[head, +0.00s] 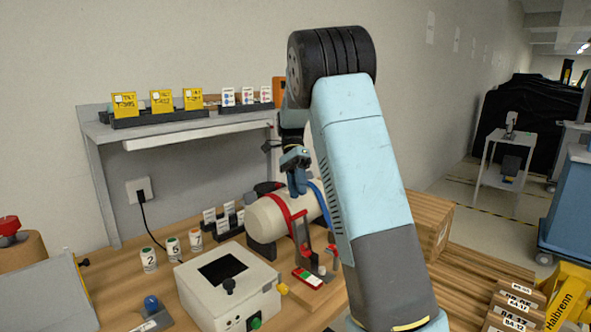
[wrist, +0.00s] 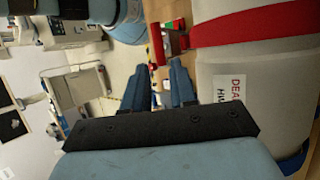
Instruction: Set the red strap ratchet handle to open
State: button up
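A cream cylinder (head: 270,217) lies on a stand on the bench, with a red strap (head: 281,212) and a blue strap (head: 322,205) around it. The red strap (wrist: 245,27) crosses the cylinder (wrist: 222,62) at the upper right of the wrist view. A red ratchet handle (head: 301,230) stands at the red strap's front side, above a red-and-green marker plate (head: 307,278). My gripper (head: 297,190) is above and behind the handle, beside the cylinder. In the wrist view my gripper (wrist: 157,72) has its two fingers apart and nothing between them. The handle's exact angle is unclear.
A white control box (head: 228,287) with a dark screen stands at the front. Numbered cups (head: 172,248) and small label cards are to the left and behind. A grey shelf (head: 185,130) is at the back. My arm covers the bench right of the cylinder.

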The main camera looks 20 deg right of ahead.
jog(key=v, duration=0.6)
jog(key=shift+w+r, duration=0.15)
jog(key=shift+w, duration=0.1)
jog(key=s+a+r+n+t, duration=0.1)
jog(key=s+r+n+t, duration=0.25)
jog(key=s, duration=0.55)
jog(key=s+r+n+t, duration=0.3)
jog(key=s+n+t, duration=0.1)
jog(key=s, duration=0.6)
jog(key=s+a+f+n+t, duration=0.1)
jog(key=s+f+n+t, duration=0.1)
jog(key=s, duration=0.6)
jog(key=s+a+f+n+t+h, duration=0.1)
jog(key=s+f+n+t, duration=0.2)
jog(key=s, duration=0.5)
jog(key=shift+a+f+n+t, duration=0.25)
jog(key=shift+n+t, duration=0.3)
jog(key=shift+n, duration=0.2)
dwell(1.0)
